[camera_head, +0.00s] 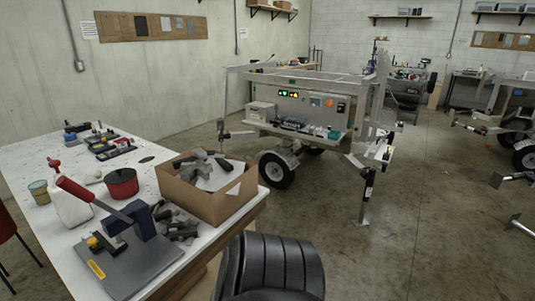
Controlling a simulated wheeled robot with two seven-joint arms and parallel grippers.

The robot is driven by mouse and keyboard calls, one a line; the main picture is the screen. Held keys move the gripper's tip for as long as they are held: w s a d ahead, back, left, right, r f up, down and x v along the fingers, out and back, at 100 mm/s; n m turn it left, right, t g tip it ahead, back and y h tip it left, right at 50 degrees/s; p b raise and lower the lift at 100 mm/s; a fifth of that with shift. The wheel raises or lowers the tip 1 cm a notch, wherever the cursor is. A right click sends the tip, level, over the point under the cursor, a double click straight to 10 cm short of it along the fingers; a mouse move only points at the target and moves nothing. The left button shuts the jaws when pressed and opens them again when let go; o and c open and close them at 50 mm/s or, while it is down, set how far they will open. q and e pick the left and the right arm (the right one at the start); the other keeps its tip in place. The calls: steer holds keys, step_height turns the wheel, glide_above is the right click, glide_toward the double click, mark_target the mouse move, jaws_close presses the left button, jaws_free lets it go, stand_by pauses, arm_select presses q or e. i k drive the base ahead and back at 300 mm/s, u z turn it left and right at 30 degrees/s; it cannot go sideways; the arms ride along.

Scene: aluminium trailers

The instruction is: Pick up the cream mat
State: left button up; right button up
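I cannot make out a cream mat anywhere in the head view. The white worktable (30,160) stands at the left with many things on it. An open cardboard box (212,205) at its right edge holds grey parts and white sheets, but I cannot tell whether any of these is a mat. Neither of my grippers shows in the view.
A red pot (121,183), a white jug (70,205) and a press on a grey plate (130,262) crowd the table's near part. An aluminium trailer (300,110) stands behind. Concrete floor (420,220) is open at right.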

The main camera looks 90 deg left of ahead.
mark_target(98, 177)
steer(key=u, duration=1.9)
steer(key=i, duration=4.2)
steer(key=u, duration=2.8)
steer(key=i, duration=3.75)
